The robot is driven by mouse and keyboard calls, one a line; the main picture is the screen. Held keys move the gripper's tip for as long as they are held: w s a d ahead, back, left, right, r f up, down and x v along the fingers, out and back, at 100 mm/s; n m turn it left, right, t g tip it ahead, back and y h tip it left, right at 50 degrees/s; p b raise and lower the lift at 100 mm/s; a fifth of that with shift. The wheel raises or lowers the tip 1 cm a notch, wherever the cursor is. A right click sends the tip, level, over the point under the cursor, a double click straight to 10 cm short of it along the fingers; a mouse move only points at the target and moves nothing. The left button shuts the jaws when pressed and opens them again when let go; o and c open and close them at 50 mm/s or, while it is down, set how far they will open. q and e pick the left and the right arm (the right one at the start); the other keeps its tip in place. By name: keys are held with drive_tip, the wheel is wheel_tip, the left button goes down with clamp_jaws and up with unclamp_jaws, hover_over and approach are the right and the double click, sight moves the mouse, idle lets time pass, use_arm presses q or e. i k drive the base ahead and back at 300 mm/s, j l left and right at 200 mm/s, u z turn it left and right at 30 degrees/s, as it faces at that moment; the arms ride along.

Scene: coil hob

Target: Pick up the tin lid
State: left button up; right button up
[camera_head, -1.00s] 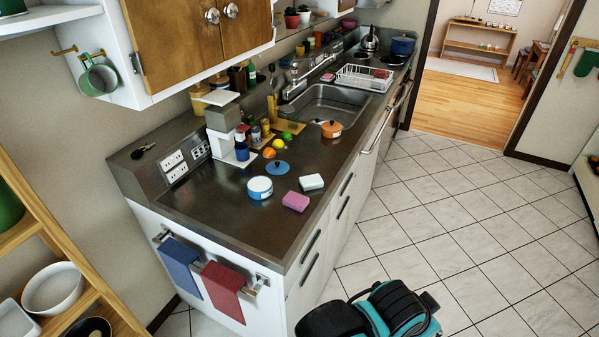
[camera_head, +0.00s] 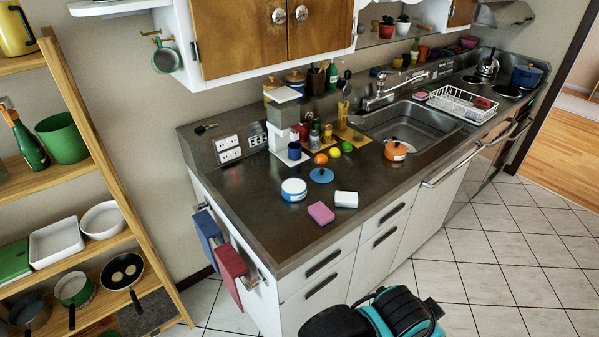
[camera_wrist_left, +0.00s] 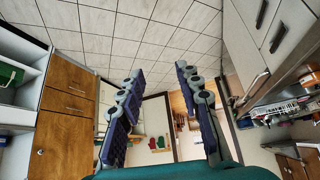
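A blue disc-shaped lid with a small knob (camera_head: 321,175), which I take for the tin lid, lies flat on the dark counter in the head view. A round white tin with a blue band (camera_head: 293,190) stands just to its left and nearer the front. My left gripper (camera_wrist_left: 160,78) shows in the left wrist view with its two fingers wide apart and nothing between them. It faces the floor and far cabinets, away from the lid. Neither gripper's fingers show in the head view.
A pink sponge (camera_head: 320,213) and a white block (camera_head: 346,199) lie in front of the lid. The counter's left part is clear.

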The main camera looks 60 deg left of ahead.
sight(319, 175)
drive_tip(key=i+u, duration=0.2)
drive_tip(key=u, duration=0.2)
drive_tip(key=i+u, duration=0.25)
drive_tip(key=u, duration=0.2)
drive_tip(key=i+u, duration=0.2)
drive_tip(key=u, duration=0.2)
drive_tip(key=i+l+u, duration=0.15)
drive_tip(key=u, duration=0.3)
drive_tip(key=i+l+u, duration=0.15)
drive_tip(key=u, duration=0.25)
drive_tip(key=i+u, duration=0.15)
drive_tip(key=u, duration=0.3)
drive_tip(key=i+l+u, duration=0.15)
drive_tip(key=u, duration=0.3)
drive_tip(key=i+l+u, duration=0.1)
drive_tip(key=u, duration=0.35)
drive_tip(key=l+u, duration=0.4)
drive_tip(key=i+j, duration=0.05)
drive_tip(key=j, duration=0.05)
